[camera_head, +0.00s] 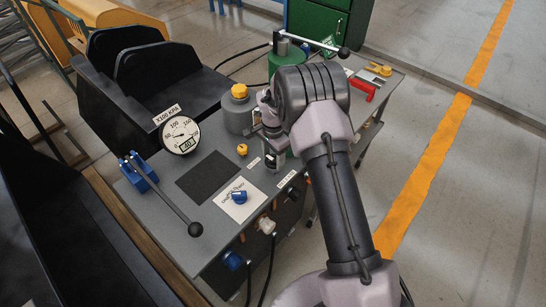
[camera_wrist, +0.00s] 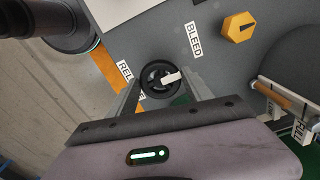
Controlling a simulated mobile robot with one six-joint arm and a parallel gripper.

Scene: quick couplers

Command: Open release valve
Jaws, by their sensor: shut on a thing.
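The release valve is a round black handwheel (camera_wrist: 152,72) with a white pointer mark, in the wrist view. It stands beside a partly covered label (camera_wrist: 127,76) beginning "REL". My gripper (camera_wrist: 162,88) has one finger on each side of the wheel and is shut on it. In the head view my gripper (camera_head: 271,152) is over the right part of the grey bench top, pointing down. There the wheel is hidden or too small to make out.
A yellow hexagonal knob (camera_wrist: 238,27) by the "BLEED" label (camera_wrist: 193,40) is close to the wheel. The bench (camera_head: 160,205) also carries a gauge (camera_head: 181,136), a blue-based lever (camera_head: 165,195), a blue knob (camera_head: 239,197) and a yellow-capped grey cylinder (camera_head: 238,112) near my arm.

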